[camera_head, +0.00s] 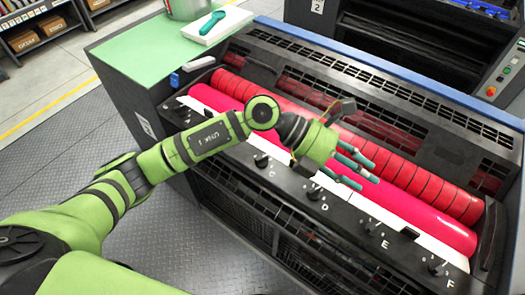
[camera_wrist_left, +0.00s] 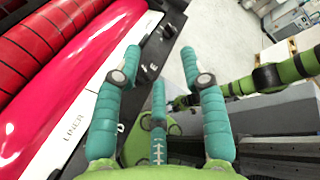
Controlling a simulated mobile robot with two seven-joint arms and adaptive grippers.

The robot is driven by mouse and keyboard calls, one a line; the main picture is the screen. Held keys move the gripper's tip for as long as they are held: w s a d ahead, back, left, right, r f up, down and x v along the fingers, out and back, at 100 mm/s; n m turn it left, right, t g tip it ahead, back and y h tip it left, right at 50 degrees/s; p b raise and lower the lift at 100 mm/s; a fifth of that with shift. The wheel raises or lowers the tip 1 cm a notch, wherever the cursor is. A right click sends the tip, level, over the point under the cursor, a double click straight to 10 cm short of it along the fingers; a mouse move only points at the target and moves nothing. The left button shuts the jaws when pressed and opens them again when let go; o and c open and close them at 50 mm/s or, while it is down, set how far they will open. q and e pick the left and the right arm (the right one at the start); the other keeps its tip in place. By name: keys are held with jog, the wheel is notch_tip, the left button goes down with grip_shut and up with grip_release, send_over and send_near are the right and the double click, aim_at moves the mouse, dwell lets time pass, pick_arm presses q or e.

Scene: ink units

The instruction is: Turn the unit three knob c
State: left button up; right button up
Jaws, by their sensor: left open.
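Knob C (camera_head: 261,160) is a small black knob on the dark front rail of the press unit, above its white letter C. Knob D (camera_head: 315,193), knob E (camera_head: 367,228) and knob F (camera_head: 434,265) follow along the rail to the right. My left gripper (camera_head: 361,168) has teal fingers, spread open and empty. It hangs over the white strip and red roller, to the right of knob C and apart from it. In the left wrist view the open fingers (camera_wrist_left: 160,62) frame the rail's end, where a black knob (camera_wrist_left: 151,70) shows; its letter is unreadable.
The red roller (camera_head: 418,211) lies behind the rail. A green-topped cabinet (camera_head: 140,50) with a metal pot (camera_head: 187,8) stands at the back left. Another machine with a control panel (camera_head: 505,75) is at the right. Floor is free at the left.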

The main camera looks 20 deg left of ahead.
pick_arm(q)
jog(key=w+a+f+m+y, duration=0.1)
jog(key=w+a+f+y, duration=0.3)
jog(key=a+f+y, duration=0.4)
jog(key=r+t+y, duration=0.1)
jog(key=r+y, duration=0.1)
jog(key=y, duration=0.4)
send_over(262, 160)
jog(key=shift+w+a+f, duration=0.15)
jog(key=shift+w+a, duration=0.15)
jog(key=shift+w, duration=0.1)
jog(key=shift+a+f+p, duration=0.1)
jog(key=shift+f+p, duration=0.15)
jog(key=shift+p, duration=0.25)
notch_tip(262, 160, down, 6)
jog(key=p, duration=0.2)
jog(key=shift+r+p, duration=0.15)
jog(key=shift+p, duration=0.25)
jog(key=shift+f, duration=0.35)
grip_shut()
